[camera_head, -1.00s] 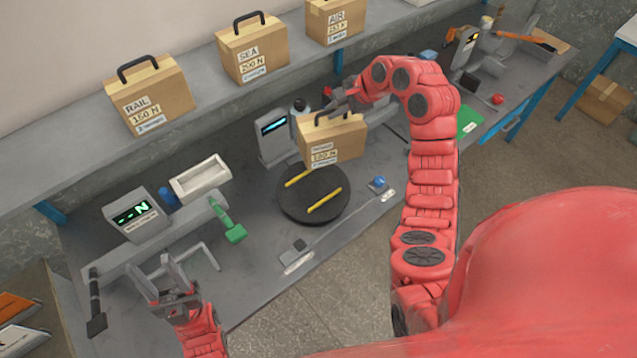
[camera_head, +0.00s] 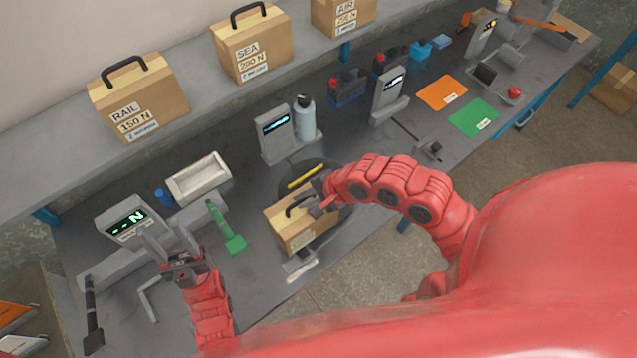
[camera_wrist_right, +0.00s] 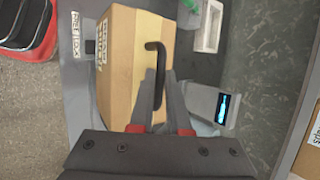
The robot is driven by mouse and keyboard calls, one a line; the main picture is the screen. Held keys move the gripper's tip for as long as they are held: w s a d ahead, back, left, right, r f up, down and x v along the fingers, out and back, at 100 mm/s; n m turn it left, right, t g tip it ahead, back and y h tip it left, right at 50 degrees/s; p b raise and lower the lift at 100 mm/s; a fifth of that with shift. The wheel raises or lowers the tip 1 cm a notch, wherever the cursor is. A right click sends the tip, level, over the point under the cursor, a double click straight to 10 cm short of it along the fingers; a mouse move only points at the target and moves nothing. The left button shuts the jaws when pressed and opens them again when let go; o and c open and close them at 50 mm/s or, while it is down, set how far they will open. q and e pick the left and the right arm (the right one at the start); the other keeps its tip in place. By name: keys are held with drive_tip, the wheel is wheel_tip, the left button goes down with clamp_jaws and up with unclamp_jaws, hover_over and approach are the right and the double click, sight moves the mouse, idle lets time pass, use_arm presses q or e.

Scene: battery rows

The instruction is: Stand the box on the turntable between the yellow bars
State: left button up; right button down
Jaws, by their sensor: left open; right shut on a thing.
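The cardboard box (camera_head: 298,232) hangs from my right gripper (camera_head: 318,194), which is shut on its black handle. The box looks slightly tilted and covers the front left of the turntable in the head view. The dark round turntable (camera_head: 322,164) shows only at its back and right edges. One yellow bar (camera_head: 305,176) shows behind the box; the other is hidden. I cannot tell the box's height above the turntable. In the right wrist view the box (camera_wrist_right: 122,75) and handle (camera_wrist_right: 153,60) sit at the jaws. My left gripper (camera_head: 168,243) is open and empty at the left.
A grey display unit (camera_head: 275,135) and a grey bottle (camera_head: 305,118) stand behind the turntable. Boxes marked RAIL (camera_head: 140,95) and SEA (camera_head: 252,45) stand on the shelf.

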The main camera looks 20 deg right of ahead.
drive_tip(key=shift+s+a+f, duration=0.2)
drive_tip(key=shift+s+a, duration=0.05)
drive_tip(key=shift+s, duration=0.1)
drive_tip(key=shift+f+b, duration=0.2)
drive_tip(key=shift+b, duration=0.2)
drive_tip(key=w+b, duration=0.1)
drive_tip(key=b, duration=0.1)
drive_tip(key=w+d+b, duration=0.1)
drive_tip(key=b, duration=0.1)
drive_tip(key=shift+w+d+f, duration=0.1)
drive_tip(key=shift+f, duration=0.1)
drive_tip(key=w+d+f, duration=0.4)
drive_tip(key=w+d, duration=0.3)
drive_tip(key=w, duration=0.4)
drive_tip(key=shift+d+p, duration=0.2)
drive_tip(key=shift+p, duration=0.15)
drive_tip(key=shift+f, duration=0.1)
